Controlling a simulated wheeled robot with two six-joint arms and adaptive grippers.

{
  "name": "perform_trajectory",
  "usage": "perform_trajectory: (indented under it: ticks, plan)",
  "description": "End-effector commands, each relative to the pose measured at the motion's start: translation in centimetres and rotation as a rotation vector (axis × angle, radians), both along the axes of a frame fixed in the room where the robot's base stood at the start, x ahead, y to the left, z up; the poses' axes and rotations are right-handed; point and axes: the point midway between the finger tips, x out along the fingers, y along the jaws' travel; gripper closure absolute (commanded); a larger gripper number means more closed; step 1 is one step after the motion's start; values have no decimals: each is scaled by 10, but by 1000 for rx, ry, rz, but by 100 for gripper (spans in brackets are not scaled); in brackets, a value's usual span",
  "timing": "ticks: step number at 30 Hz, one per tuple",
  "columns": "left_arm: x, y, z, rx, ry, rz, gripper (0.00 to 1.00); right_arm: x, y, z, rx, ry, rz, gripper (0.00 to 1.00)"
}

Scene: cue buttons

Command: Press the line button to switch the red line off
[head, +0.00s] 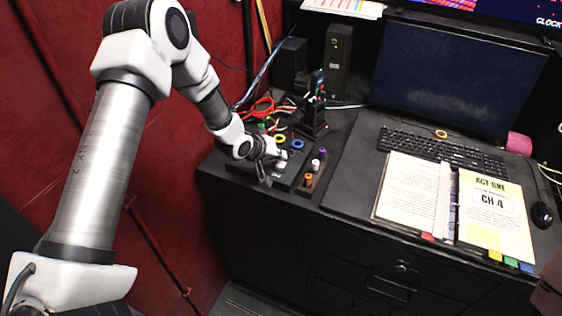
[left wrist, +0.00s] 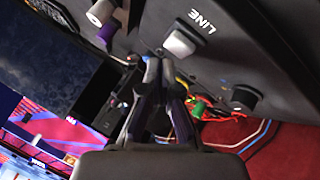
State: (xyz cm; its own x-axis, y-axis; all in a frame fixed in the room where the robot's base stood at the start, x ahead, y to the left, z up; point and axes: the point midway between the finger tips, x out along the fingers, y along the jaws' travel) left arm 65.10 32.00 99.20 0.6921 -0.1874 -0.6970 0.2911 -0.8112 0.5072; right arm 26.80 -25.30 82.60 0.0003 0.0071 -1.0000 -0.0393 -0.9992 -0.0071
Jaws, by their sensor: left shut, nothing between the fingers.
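The line button is a white square key (left wrist: 180,42) beside the printed word LINE in the left wrist view, on a dark panel. In the head view a pale key (head: 281,164) shows on the dark button box, close to my left gripper. I cannot be sure that it is the same key. Contact cannot be told. My right gripper is not in view.
A yellow ring (head: 280,139) and a blue ring (head: 297,144) are on the box. A strip with orange (head: 308,180), white and purple knobs stands to its right. Red cables (head: 262,108) lie behind. An open binder (head: 408,192) and keyboard (head: 440,152) occupy the desk to the right.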

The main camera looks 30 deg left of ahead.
Motion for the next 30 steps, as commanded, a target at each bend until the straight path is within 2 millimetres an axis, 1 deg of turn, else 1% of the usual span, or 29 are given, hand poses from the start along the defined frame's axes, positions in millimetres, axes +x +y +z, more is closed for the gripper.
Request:
perform_trajectory:
  ticks: [8, 11, 23, 25, 30]
  plan:
    - [0, 0, 1, 0, 0, 0, 100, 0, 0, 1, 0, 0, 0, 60]
    - [0, 0, 8, 0, -1, 1, 100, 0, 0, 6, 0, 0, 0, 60]
    - [0, 0, 49, 0, -1, 1, 100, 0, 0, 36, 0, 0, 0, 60]
    - [0, 0, 51, 0, 0, 0, 100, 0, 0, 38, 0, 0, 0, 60]
    - [0, 0, 50, 0, 0, 0, 100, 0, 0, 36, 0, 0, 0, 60]
